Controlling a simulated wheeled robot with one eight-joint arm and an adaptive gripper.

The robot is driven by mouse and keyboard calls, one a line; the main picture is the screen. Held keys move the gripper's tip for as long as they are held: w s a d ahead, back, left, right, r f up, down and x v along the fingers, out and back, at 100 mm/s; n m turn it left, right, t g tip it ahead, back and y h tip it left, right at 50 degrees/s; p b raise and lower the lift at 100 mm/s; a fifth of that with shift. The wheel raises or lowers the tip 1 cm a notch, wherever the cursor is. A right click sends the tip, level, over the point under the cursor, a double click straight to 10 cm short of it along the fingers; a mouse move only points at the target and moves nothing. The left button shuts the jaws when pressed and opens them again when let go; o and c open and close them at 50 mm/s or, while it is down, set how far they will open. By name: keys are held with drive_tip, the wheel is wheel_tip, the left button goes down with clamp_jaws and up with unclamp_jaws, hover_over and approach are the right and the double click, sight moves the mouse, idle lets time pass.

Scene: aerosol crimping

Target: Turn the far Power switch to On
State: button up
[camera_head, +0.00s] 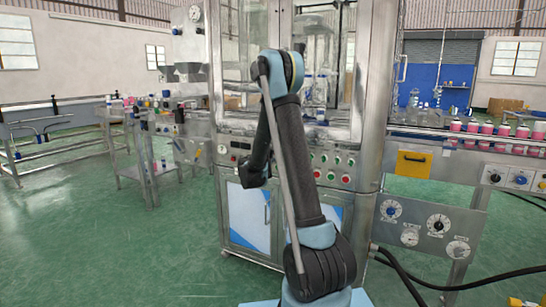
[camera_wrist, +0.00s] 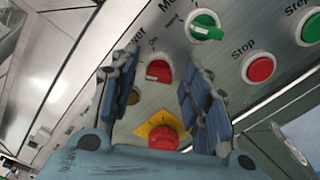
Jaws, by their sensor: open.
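In the wrist view a red rotary switch (camera_wrist: 158,71) sits on the metal panel, with "On" printed beside it and a label ending in "wer", its start hidden by a finger. Which position its handle points to is hard to tell. My gripper (camera_wrist: 160,64) is open, one finger on each side of the switch in the picture, holding nothing. I cannot tell whether either finger touches it. In the head view my gripper end (camera_head: 252,181) is low in front of the cabinet, left of my arm; its fingers are not clear there.
The wrist view shows a red button on a yellow plate (camera_wrist: 163,137), a green knob (camera_wrist: 206,25), a red Stop button (camera_wrist: 258,67) and a green button (camera_wrist: 311,29) nearby. In the head view a conveyor with pink cans (camera_head: 487,130) and dial panels is at right. Green floor is open at left.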

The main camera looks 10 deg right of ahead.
drive_tip(key=shift+c, duration=0.5)
clamp_jaws()
drive_tip(key=m, duration=1.2)
drive_tip(key=shift+f, duration=0.1)
drive_tip(key=shift+d, duration=0.1)
